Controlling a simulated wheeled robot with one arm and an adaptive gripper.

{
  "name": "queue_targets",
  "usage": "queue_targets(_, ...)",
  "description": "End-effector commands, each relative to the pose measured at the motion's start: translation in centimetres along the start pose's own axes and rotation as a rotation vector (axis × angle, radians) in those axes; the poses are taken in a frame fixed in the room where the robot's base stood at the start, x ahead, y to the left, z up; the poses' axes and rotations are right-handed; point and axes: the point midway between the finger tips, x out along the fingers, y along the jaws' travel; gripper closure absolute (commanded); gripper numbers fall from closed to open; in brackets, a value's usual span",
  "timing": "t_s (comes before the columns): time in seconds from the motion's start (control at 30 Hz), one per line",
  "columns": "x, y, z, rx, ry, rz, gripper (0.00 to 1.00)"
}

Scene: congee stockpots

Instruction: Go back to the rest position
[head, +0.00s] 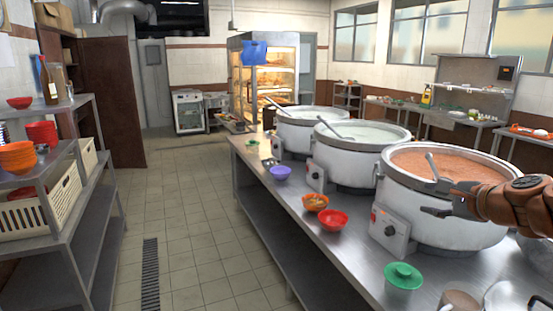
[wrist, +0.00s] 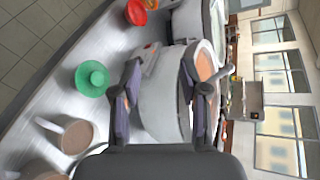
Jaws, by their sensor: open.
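My gripper (head: 436,198) is at the right of the head view, in front of the nearest stockpot (head: 470,232) and below its rim. Its two fingers are spread apart with nothing between them. In the wrist view my gripper (wrist: 162,75) points at the pale wall of that stockpot, which fills the gap beyond the fingers. A ladle (head: 433,166) leans in the pot's orange-brown congee; its handle also shows beside the right finger in the wrist view (wrist: 229,74). I cannot tell whether the fingers touch the pot.
Two more stockpots (head: 362,155) (head: 308,130) with ladles stand further along the steel counter (head: 270,200). The tiled aisle (head: 190,220) is clear.

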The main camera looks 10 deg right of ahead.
Motion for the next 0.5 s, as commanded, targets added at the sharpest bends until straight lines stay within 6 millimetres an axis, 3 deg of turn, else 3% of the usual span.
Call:
queue_targets(0.13,1.4,4.1,6.0,-0.189,-0.083,0.137,0.56)
queue_targets(0.27,1.6,9.7,11.8,-0.411,-0.181,0.293,0.56)
queue_targets(0.4,0.2,16.9,16.4,-0.663,-0.294,0.479,0.56)
queue_targets(0.5,-1.9,22.2,18.5,-0.851,-0.378,0.617,0.56)
